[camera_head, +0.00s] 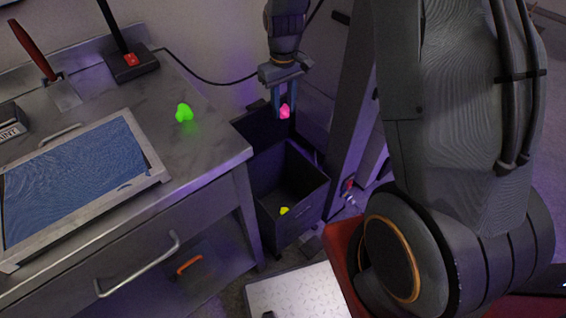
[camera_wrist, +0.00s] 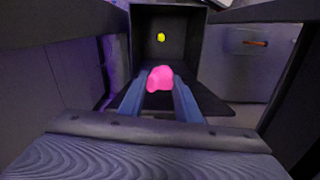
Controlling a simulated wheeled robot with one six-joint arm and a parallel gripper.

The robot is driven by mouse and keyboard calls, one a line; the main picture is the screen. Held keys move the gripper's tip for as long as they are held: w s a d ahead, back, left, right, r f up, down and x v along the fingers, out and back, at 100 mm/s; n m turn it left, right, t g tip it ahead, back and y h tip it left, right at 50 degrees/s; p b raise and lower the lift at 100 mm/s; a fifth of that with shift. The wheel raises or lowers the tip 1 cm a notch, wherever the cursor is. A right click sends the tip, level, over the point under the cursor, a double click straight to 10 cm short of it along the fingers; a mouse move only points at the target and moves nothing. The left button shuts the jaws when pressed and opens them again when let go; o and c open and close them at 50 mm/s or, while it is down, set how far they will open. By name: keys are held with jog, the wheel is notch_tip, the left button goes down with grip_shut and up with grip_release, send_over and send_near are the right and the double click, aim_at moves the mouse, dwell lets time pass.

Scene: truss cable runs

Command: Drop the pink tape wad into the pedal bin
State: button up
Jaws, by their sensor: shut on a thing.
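The pink tape wad (camera_head: 284,111) is held between the blue fingers of my gripper (camera_head: 283,100), which is shut on it. The wad (camera_wrist: 160,78) also shows between the fingertips in the wrist view. The dark pedal bin (camera_head: 305,208) stands on the floor beside the workbench with its lid (camera_head: 252,126) raised at the back. In the head view the wad is above the bin's back part, near the raised lid. A yellow wad (camera_head: 285,211) lies inside the bin; the wrist view also shows it (camera_wrist: 161,37) there.
A metal workbench (camera_head: 205,150) at the left carries a green wad (camera_head: 184,112), a blue-meshed framed screen (camera_head: 75,175), a red-handled scraper (camera_head: 50,75) and a black stand with a red button (camera_head: 131,62). A slanted dark beam (camera_head: 352,100) rises right of the bin. A chequered metal plate (camera_head: 298,293) lies in front.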

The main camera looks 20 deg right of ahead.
notch_tip(320, 180, down, 28)
jog(key=s+n+b, duration=0.2)
jog(key=n+b, duration=0.7)
jog(key=b, duration=0.6)
jog(key=shift+b, duration=0.35)
jog(key=shift+a, duration=0.1)
jog(key=o, duration=1.1)
notch_tip(320, 180, up, 8)
jog(key=p, duration=0.1)
jog(key=shift+f, duration=0.1)
